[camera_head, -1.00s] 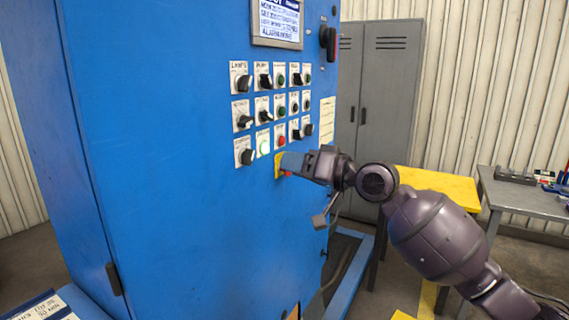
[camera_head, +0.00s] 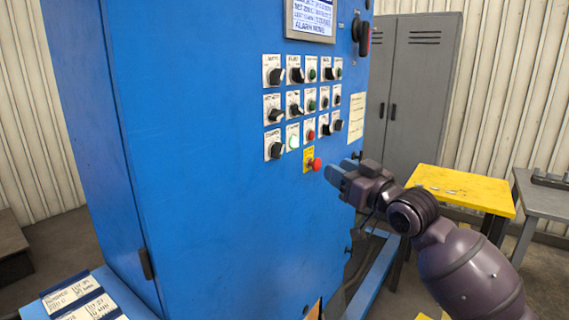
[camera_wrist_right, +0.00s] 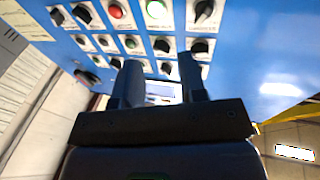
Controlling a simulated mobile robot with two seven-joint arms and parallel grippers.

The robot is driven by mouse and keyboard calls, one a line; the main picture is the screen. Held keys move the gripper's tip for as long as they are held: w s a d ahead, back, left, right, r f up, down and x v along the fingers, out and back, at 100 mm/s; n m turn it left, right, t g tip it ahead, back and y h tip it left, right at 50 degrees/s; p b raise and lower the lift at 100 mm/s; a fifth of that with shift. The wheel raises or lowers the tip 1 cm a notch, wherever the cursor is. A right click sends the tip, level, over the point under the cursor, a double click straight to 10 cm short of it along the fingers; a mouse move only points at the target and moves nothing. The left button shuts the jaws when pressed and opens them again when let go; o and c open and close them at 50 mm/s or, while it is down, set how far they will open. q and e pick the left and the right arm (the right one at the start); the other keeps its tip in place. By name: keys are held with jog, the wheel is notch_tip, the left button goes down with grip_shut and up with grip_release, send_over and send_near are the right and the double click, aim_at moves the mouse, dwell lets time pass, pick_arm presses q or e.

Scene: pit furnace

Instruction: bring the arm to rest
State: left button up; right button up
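My right arm reaches in from the lower right of the head view. Its gripper (camera_head: 337,173) hangs in front of the blue cabinet (camera_head: 215,180), just right of the red mushroom button (camera_head: 314,164) on its yellow plate, and looks apart from it. In the right wrist view the two dark fingers (camera_wrist_right: 160,62) stand apart with a clear gap and nothing between them. The button panel shows beyond them there, with a red button (camera_wrist_right: 116,10) and a white button (camera_wrist_right: 155,8). My left gripper is in neither view.
Rows of black knobs (camera_head: 275,116) and small buttons cover the panel, below a display (camera_head: 312,16). A grey locker (camera_head: 418,105) stands behind. A yellow table (camera_head: 465,188) and a grey table (camera_head: 545,190) stand at the right. A ledge with label cards (camera_head: 80,298) is at lower left.

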jog(key=s+d+f+m+h, duration=0.1)
jog(key=s+d+f+h, duration=0.25)
jog(key=f, duration=0.55)
jog(key=s+d+f+m+t+h, duration=0.1)
jog(key=s+d+f+h, duration=0.2)
jog(key=f, duration=0.6)
jog(key=s+d+f+m+h, duration=0.15)
jog(key=s+d+f, duration=0.3)
jog(key=f, duration=0.45)
jog(key=s+d+f+m+g+h, duration=0.1)
jog(key=s+d+f+g+h, duration=0.1)
jog(key=s+f, duration=0.7)
jog(key=s+d+f+m+g+h, duration=0.2)
jog(key=s+f, duration=0.8)
jog(key=s, duration=0.5)
jog(key=shift+d+g, duration=0.35)
jog(key=shift+g, duration=0.15)
jog(key=shift+s+f, duration=0.1)
